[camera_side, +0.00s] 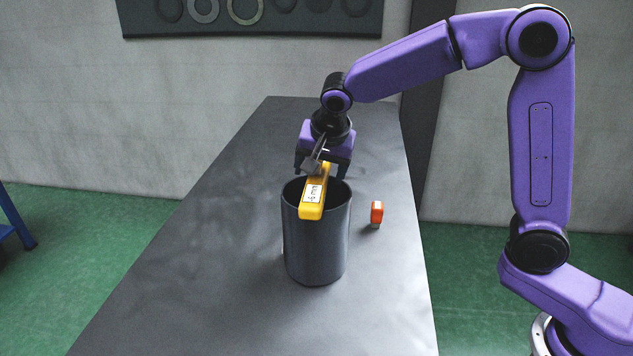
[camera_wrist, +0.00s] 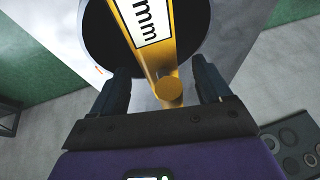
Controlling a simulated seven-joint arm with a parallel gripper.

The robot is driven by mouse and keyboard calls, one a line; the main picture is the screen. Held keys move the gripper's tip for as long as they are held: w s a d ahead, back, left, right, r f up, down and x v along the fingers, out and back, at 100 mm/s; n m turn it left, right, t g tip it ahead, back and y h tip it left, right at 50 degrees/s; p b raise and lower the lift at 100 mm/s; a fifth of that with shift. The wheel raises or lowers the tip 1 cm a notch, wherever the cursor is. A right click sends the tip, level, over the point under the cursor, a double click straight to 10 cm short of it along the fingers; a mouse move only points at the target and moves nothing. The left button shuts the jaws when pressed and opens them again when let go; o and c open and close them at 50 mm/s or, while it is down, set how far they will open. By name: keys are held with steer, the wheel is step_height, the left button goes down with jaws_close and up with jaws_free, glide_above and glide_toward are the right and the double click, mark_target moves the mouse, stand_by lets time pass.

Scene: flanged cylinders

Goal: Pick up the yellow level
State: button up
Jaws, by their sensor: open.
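The yellow level (camera_side: 314,199) lies across the top of a dark grey cylinder (camera_side: 316,246) in the side view, with a white "mm" label on it. In the wrist view the level (camera_wrist: 160,62) runs from the top edge down to a rounded yellow end between my fingers. My gripper (camera_side: 322,172) points down at the level's far end. In the wrist view my gripper (camera_wrist: 163,92) has its two dark fingers apart, one on each side of the level, with gaps visible. Whether either finger touches it is not clear.
A small orange and white object (camera_side: 376,213) stands on the grey table (camera_side: 190,270) to the right of the cylinder. The table's left part is clear. A dark board with rings (camera_side: 250,14) hangs on the back wall.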

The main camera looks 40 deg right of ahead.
steer(key=shift+w+f, duration=0.1)
steer(key=shift+f, duration=0.1)
jaws_close()
steer(key=shift+r, duration=0.15)
steer(key=shift+r, duration=0.6)
step_height(320, 180, up, 2)
steer(key=shift+r, duration=0.15)
steer(key=s+d+r, duration=0.3)
steer(key=s+r, duration=0.6)
steer(key=s, duration=0.4)
steer(key=shift+s+d+r, duration=0.15)
steer(key=shift+s+d, duration=0.05)
steer(key=shift+s, duration=0.1)
